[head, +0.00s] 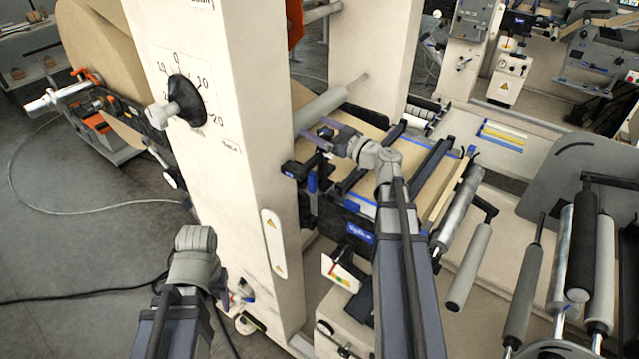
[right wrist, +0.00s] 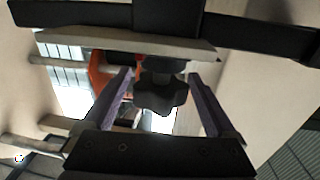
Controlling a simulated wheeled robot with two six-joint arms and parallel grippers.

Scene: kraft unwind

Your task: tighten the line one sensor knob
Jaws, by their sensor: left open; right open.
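A black lobed knob (right wrist: 160,92) shows in the right wrist view, between the two fingers of my right gripper (right wrist: 160,78). Gaps show on both sides, so the fingers appear apart from it. In the head view my right gripper (head: 318,131) is open beside the cream column, above the blue-and-black web frame. I cannot make out the knob clearly there. My left gripper (head: 228,296) is low at the column's left side, mostly hidden behind its own wrist. I see nothing held in it.
The cream column (head: 235,180) stands between my arms and carries a black dial pointer (head: 187,100) with a number scale. Metal rollers (head: 468,267) and a brown web (head: 372,135) lie to the right. A big kraft roll (head: 105,50) is at left. Grey floor (head: 80,225) is open at left.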

